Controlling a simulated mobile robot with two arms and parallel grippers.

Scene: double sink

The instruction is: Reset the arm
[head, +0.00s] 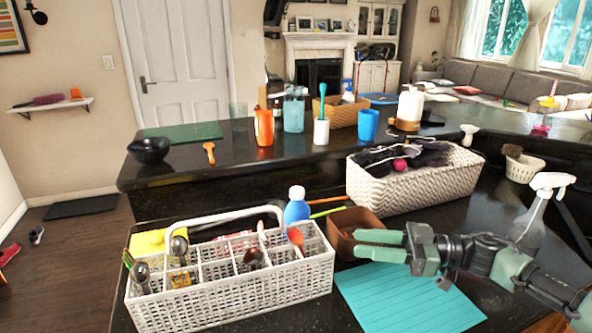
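My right gripper (357,243) is at the lower right of the head view. Its arm comes in from the right edge, and its two green fingers point left. The fingers are apart with nothing seen between them. They are seen over a small brown box (345,220) and the upper edge of a teal mat (405,305); I cannot tell whether they touch the box. My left arm and gripper are not in view.
A white handled basket (225,301) with utensils stands left of the gripper. A blue bottle (297,211) is behind it. A woven basket (420,189) with dark items is behind the gripper. A spray bottle (530,235) stands right. The teal mat's lower part is clear.

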